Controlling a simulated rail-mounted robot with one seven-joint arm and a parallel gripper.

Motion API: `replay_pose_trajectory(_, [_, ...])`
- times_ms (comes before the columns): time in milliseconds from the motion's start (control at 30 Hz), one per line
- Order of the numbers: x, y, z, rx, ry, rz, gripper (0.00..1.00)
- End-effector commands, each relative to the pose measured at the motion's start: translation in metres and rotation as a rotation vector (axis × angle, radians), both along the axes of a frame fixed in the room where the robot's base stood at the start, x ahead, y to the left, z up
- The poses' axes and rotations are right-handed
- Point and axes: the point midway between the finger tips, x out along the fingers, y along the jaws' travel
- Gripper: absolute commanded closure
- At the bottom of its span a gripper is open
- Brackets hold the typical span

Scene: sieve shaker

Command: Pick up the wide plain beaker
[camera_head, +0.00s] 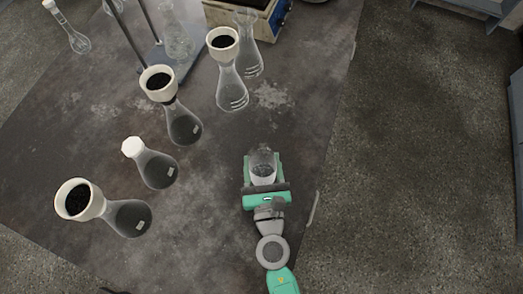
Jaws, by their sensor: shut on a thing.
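The wide plain beaker (263,174) is a clear glass vessel near the right part of the dark worktop. My gripper (264,164) reaches up from the bottom of the picture. Its green body is just below the beaker, with one jaw on either side of the glass. The gripper is shut on the beaker, which looks upright. The jaws and gripper body hide part of its sides and lower end. I cannot tell whether its base touches the worktop.
Flasks with black-filled funnels (79,202), (158,84), (223,44) and a white-capped flask (156,169) stand to the left. A clear flask (247,52) and a box-like device (243,16) are at the back. The worktop (215,215) is bare around my gripper; its edge is close on the right.

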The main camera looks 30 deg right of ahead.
Motion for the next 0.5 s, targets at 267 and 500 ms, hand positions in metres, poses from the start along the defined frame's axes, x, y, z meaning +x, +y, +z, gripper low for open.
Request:
replay_pose_trajectory(267, [-0.042, 0.017, 0.002, -0.001, 0.001, 0.002, 0.67])
replay_pose_trajectory(500, [-0.072, 0.029, 0.006, -0.001, 0.001, 0.001, 0.67])
